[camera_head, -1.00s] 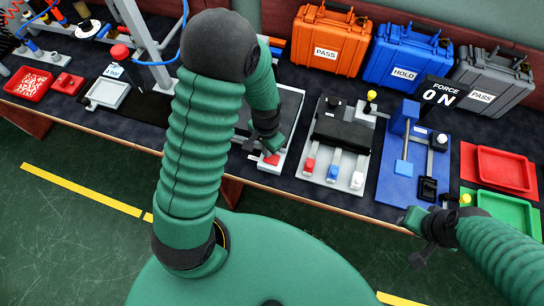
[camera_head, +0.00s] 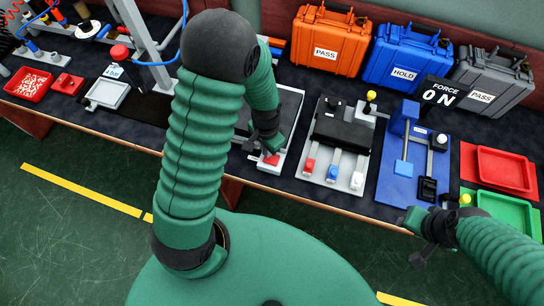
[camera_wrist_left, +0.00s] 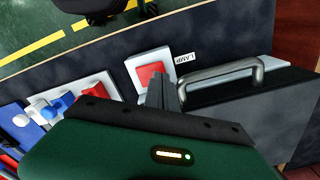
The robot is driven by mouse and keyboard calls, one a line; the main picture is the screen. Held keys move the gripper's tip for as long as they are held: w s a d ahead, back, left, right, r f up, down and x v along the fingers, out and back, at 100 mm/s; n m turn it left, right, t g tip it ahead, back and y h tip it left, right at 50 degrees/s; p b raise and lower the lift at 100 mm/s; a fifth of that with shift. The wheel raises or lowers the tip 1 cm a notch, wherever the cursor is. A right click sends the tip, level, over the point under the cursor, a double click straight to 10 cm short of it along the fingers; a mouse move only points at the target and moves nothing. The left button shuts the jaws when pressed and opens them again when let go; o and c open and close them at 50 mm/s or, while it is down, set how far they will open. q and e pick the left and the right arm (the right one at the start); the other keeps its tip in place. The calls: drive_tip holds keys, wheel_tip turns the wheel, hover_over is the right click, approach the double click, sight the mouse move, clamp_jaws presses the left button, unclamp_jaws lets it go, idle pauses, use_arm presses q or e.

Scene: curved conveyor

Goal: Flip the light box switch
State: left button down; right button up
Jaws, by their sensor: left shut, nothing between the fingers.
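The light box (camera_wrist_left: 285,112) is a dark flat panel with a metal handle, partly hidden behind my left arm in the head view. Its red rocker switch (camera_wrist_left: 148,74) sits in a white frame beside a label reading LAMP (camera_wrist_left: 186,58). The red switch also shows in the head view (camera_head: 271,159), at the box's front edge. My left gripper (camera_wrist_left: 161,90) is shut and empty, with its fingertips right beside the switch; I cannot tell whether they touch it. My right gripper (camera_head: 418,240) hangs in front of the table at the right; its fingers are too unclear to judge.
To the right stand a fixture with red, blue and white rockers (camera_head: 335,172) and a blue press fixture (camera_head: 400,180). Orange (camera_head: 330,40), blue (camera_head: 405,55) and grey cases line the back. Red (camera_head: 503,168) and green trays lie far right.

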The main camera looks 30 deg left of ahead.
use_arm(q)
drive_tip(key=shift+f+b, duration=0.65)
drive_tip(key=shift+f, duration=0.25)
idle(0.8)
wheel_tip(320, 180, up, 7)
drive_tip(key=p, duration=0.7)
drive_tip(key=shift+r, duration=0.15)
